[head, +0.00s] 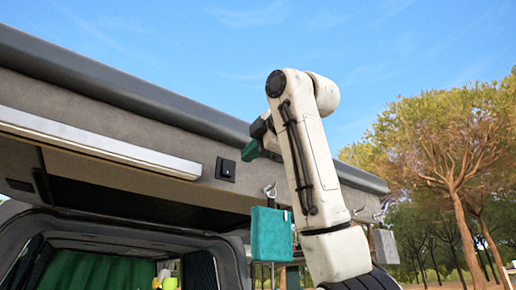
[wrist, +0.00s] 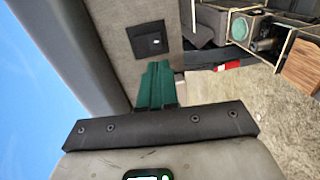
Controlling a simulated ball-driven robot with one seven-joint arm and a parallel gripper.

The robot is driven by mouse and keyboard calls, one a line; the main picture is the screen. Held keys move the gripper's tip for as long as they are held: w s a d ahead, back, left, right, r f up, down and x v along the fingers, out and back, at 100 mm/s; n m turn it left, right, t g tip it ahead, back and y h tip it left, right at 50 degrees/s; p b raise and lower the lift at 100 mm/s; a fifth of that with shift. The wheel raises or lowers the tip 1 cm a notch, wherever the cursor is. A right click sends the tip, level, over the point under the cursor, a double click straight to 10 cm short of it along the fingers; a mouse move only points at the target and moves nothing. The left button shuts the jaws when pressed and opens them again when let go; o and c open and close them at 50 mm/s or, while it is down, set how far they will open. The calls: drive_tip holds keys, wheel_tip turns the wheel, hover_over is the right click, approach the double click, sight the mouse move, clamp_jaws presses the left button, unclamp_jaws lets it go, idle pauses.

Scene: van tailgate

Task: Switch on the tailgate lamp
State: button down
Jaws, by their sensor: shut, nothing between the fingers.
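The tailgate lamp (head: 100,143) is a long pale bar along the tailgate's underside at the left of the head view; I cannot tell whether it is lit. A black square switch (head: 226,169) sits on the grey panel just right of the lamp's end. In the wrist view the switch (wrist: 151,40) is a dark plate with a small pale mark, beyond my fingertips. My gripper (head: 249,152) has green fingers, shut and empty, a little to the right of and above the switch. In the wrist view the fingers (wrist: 155,82) point towards the switch, apparently apart from it.
A teal box (head: 271,234) hangs from a hook below the panel, close to my arm. A grey object (head: 385,246) hangs farther right. The tailgate's dark edge (head: 130,83) runs above. The wrist view shows wooden-edged boxes (wrist: 303,62) in the van at upper right.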

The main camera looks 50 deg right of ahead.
sight(227, 175)
drive_tip(key=p+x, duration=0.2)
drive_tip(key=x, duration=0.6)
drive_tip(key=shift+w+d, duration=0.1)
drive_tip(key=shift+w, duration=0.1)
drive_tip(key=shift+f, duration=0.1)
